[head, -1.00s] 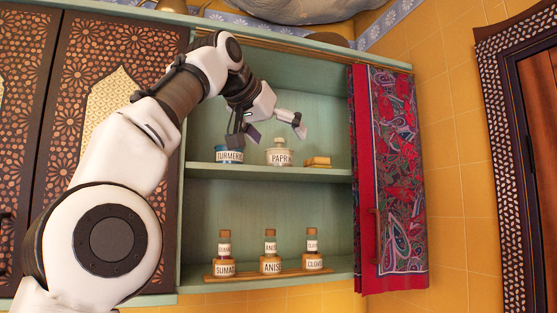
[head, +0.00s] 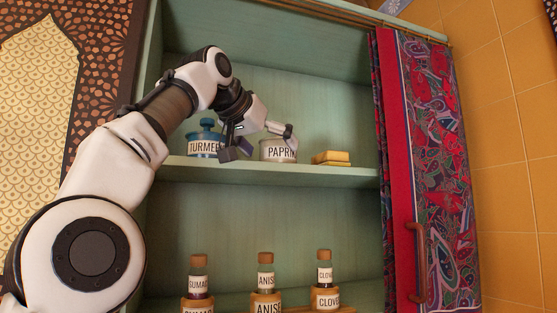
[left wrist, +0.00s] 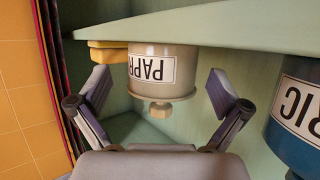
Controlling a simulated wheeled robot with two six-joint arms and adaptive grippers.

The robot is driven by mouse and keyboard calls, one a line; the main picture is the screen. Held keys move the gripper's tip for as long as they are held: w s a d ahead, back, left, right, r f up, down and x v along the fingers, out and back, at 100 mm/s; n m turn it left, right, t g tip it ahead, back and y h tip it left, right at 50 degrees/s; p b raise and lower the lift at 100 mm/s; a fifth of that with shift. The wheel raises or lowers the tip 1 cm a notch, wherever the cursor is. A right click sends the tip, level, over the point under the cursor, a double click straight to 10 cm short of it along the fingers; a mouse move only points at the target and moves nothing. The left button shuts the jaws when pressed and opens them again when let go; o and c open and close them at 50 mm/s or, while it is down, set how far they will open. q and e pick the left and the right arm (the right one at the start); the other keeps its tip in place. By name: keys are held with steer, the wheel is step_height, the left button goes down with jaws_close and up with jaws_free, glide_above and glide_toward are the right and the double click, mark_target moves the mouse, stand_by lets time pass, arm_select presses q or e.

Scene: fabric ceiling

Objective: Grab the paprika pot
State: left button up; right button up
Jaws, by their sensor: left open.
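The paprika pot (head: 279,151) is a pale grey pot with a white label, standing on the upper shelf of the green cabinet. In the left wrist view the pot (left wrist: 160,75) appears upside down with its lid knob toward my gripper. My left gripper (head: 262,145) is open at the pot, partly hiding its top. In the left wrist view my left gripper's fingers (left wrist: 158,95) stand spread, one on each side of the pot, with gaps between them and it. My right gripper is not in view.
A blue turmeric pot (head: 205,146) stands close left of the paprika pot; yellow blocks (head: 331,158) lie to its right. Labelled bottles (head: 265,281) stand on the lower shelf. A patterned red curtain (head: 437,170) hangs at the cabinet's right side.

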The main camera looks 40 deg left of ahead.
arm_select(q)
steer(key=shift+w+r+p, duration=0.15)
steer(key=shift+w+p, duration=0.2)
steer(key=shift+w, duration=0.1)
steer(key=p+x, duration=0.1)
steer(key=x, duration=0.3)
steer(key=shift+w+a+p, duration=0.1)
steer(key=shift+a+p, duration=0.25)
steer(key=shift+a, duration=0.05)
steer(key=shift+w+a+f, duration=0.15)
steer(key=shift+w+f, duration=0.05)
steer(key=shift+s+d+r, duration=0.2)
steer(key=shift+s+d, duration=0.15)
steer(key=c, duration=1.2)
steer(key=shift+w+a+f, duration=0.1)
steer(key=shift+w+a, duration=0.05)
steer(key=shift+c, duration=0.2)
